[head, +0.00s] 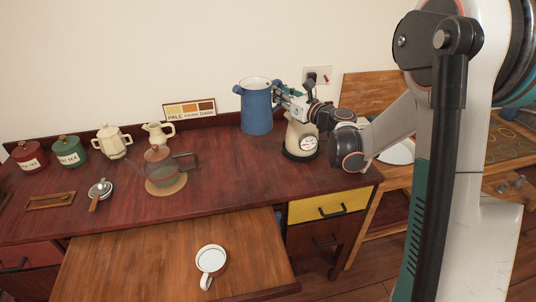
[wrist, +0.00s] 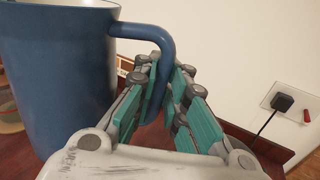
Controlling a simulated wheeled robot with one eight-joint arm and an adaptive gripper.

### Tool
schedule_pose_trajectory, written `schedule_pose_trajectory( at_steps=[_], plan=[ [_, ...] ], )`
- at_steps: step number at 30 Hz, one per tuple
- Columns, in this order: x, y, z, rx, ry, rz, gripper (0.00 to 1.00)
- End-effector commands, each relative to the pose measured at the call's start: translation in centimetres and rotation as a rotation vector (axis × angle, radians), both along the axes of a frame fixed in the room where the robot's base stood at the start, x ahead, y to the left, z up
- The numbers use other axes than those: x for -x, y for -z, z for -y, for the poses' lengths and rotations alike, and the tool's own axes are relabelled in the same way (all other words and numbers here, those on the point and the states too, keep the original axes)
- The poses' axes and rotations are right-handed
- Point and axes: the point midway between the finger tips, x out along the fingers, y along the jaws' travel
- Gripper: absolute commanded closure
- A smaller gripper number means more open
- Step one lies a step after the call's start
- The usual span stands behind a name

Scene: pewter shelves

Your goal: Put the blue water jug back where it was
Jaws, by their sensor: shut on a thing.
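The blue water jug (head: 257,108) stands upright at the back of the dark red-brown cabinet top (head: 225,185), or just above it; I cannot tell which. Its handle is on the right side. My gripper (head: 283,92) reaches in from the right and is shut on that handle. In the wrist view the jug (wrist: 58,75) fills the left side, and the gripper's teal fingers (wrist: 165,95) close around the handle. The jug's base is cut off in the wrist view.
A cream kettle (head: 301,138) with a dial stands on a black base, close under my arm. A glass teapot (head: 158,165) sits on a round mat. Cream pots and tea tins stand at left. A wall socket (head: 318,76) with a plug is behind. A cup (head: 211,260) sits on the pulled-out board.

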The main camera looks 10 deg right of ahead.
Motion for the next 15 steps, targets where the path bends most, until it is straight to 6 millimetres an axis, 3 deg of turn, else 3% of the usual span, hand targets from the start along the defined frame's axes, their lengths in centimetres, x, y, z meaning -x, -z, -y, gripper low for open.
schedule_pose_trajectory(
  at_steps=[15],
  plan=[
    [0.0,11.0,0.0,-0.003,0.001,-0.001,1.00]
  ],
)
